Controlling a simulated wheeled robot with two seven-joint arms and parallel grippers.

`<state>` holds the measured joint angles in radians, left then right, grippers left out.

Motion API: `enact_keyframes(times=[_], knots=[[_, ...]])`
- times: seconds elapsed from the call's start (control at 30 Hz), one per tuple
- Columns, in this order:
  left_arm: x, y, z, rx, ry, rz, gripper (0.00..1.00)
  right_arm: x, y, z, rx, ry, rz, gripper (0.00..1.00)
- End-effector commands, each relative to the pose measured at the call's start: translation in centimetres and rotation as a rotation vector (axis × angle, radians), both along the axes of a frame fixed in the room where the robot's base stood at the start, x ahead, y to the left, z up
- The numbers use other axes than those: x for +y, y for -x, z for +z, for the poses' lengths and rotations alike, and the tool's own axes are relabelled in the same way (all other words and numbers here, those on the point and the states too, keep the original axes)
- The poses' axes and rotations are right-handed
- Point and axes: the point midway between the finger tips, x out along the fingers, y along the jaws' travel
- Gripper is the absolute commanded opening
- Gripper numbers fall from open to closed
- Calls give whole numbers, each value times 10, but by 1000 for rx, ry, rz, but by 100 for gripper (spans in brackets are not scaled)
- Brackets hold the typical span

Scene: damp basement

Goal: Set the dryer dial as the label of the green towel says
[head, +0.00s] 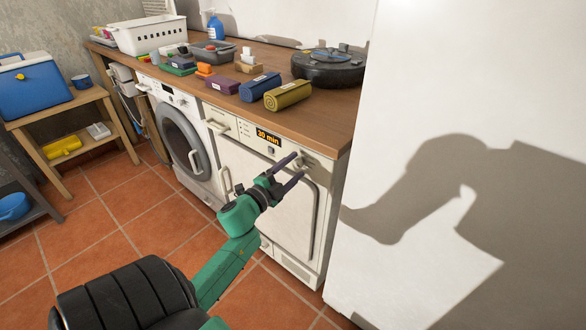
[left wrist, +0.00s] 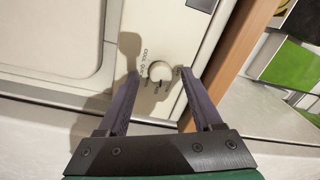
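The white dryer (head: 270,195) stands under the right end of the counter. Its lit display (head: 268,137) reads "30 min". The dial (head: 299,162) is right of the display; in the left wrist view the dial (left wrist: 159,72) has small lettering around it, mostly too small to read. My left gripper (head: 288,171) is open, its purple fingers on either side of the dial with gaps visible. A dark green folded thing (head: 178,70), perhaps the green towel, lies on the counter; its label is unreadable. An olive rolled towel (head: 287,94) lies nearer. My right gripper is out of view.
The wooden counter (head: 325,110) also carries a blue roll (head: 260,86), a purple roll (head: 222,84), a black round device (head: 328,66) and a white basket (head: 148,36). A washer (head: 180,130) stands left of the dryer. A white wall surface (head: 440,100) is close on the right.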

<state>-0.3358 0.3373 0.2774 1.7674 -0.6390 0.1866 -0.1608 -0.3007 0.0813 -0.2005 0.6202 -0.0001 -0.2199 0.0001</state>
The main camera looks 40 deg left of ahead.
Motion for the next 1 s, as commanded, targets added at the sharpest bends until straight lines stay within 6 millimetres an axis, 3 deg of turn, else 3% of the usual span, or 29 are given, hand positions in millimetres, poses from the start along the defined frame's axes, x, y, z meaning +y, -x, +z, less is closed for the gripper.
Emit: enact_keyframes(times=[0.23, 0.37, 0.8, 1.0], knots=[[0, 1, 0, -1, 1, 0, 66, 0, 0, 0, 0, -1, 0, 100], [-1, 14, -1, 1, 2, 0, 66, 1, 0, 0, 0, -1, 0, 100], [-3, 130, -7, 3, 3, 3, 66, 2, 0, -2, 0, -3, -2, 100], [-4, 146, -6, 0, -1, 0, 66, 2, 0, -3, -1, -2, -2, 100]])
